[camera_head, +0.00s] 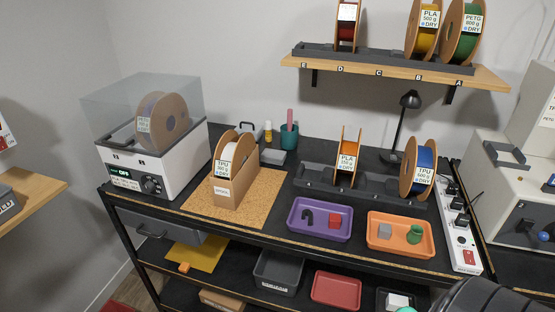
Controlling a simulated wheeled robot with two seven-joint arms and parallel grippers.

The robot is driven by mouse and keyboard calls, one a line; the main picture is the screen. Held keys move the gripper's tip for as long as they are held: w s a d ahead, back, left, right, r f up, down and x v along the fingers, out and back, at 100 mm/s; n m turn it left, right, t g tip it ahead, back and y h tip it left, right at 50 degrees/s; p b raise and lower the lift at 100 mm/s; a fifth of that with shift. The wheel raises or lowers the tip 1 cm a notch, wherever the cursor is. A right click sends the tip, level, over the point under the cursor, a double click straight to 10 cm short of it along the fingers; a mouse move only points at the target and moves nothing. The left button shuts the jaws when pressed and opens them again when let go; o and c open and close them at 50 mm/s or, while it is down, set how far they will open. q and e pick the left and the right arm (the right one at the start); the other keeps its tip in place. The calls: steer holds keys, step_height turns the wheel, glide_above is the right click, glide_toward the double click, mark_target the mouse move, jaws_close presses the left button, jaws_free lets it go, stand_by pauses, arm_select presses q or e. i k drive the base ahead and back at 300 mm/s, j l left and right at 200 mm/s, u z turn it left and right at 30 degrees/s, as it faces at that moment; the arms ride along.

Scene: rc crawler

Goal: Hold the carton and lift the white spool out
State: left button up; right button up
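The brown carton (229,193) stands upright on the cork mat (268,200) on the black bench, left of centre. The white spool (229,152), with cardboard sides and a TPU label, stands upright in the carton. Its upper part shows above the carton's rim and its lower part is hidden inside. Neither of my grippers shows in this view, and nothing is touching the carton or the spool.
A dryer (150,170) with a clear lid and a spool inside stands left of the carton. A dark rack (318,181) with an orange and a blue spool is to the right. Purple (299,231) and orange (382,246) trays lie in front. A teal cup (289,138) stands behind.

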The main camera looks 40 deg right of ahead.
mark_target(231, 151)
steer(key=i+j+z, duration=0.15)
steer(key=i+z, duration=0.25)
steer(key=i+j+z, duration=0.25)
steer(key=z, duration=0.2)
steer(key=i+j+z, duration=0.25)
steer(key=z, duration=0.15)
steer(key=i+j+z, duration=0.2)
steer(key=j+z, duration=0.2)
steer(key=k+l+z, duration=0.25)
steer(key=k, duration=0.05)
